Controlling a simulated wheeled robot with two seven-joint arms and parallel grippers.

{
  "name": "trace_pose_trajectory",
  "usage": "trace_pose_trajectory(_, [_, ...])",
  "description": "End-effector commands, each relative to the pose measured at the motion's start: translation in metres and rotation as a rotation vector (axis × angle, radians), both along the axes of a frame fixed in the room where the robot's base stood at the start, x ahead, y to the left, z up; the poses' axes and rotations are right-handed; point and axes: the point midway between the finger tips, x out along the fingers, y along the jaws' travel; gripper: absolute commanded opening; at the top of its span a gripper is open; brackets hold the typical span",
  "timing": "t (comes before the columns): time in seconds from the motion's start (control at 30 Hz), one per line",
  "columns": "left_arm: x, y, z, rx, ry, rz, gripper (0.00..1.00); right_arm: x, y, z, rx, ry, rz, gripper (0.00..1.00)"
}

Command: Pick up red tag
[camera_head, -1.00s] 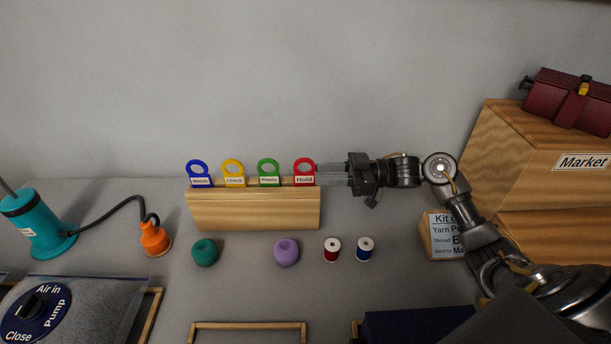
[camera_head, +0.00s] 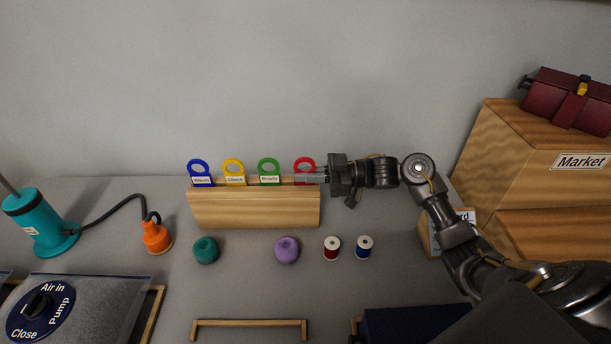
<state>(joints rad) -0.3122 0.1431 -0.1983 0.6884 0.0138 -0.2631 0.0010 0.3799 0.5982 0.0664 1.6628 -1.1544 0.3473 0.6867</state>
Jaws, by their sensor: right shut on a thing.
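The red tag (camera_head: 305,164) stands at the right end of a wooden rack (camera_head: 254,208), its ring showing above the fingers. My right gripper (camera_head: 308,178) reaches in from the right and is shut on the red tag, its fingers covering the label. The tag is upright and still at its place in the rack. Blue (camera_head: 199,168), yellow (camera_head: 234,168) and green (camera_head: 269,167) tags stand in the rack to its left. My left gripper is not in view.
In front of the rack lie a teal ball (camera_head: 206,250), a purple ball (camera_head: 287,250), a red spool (camera_head: 332,248) and a blue spool (camera_head: 364,247). A teal pump (camera_head: 41,226) and orange nozzle (camera_head: 156,237) stand left. Wooden boxes (camera_head: 522,160) stand right.

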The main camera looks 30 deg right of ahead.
Motion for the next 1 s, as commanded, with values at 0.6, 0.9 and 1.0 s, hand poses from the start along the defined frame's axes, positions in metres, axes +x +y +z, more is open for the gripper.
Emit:
trace_pose_trajectory(0.6, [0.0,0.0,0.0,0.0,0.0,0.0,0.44,-0.007,-0.002,0.039,-0.004,-0.005,0.0,0.0])
trace_pose_trajectory(0.9, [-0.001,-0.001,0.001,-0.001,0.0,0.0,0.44,-0.068,-0.017,0.097,-0.006,-0.001,0.001,0.0])
trace_pose_trajectory(1.0, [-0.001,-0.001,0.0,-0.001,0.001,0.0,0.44,-0.091,-0.022,0.107,-0.006,-0.001,0.0,0.0])
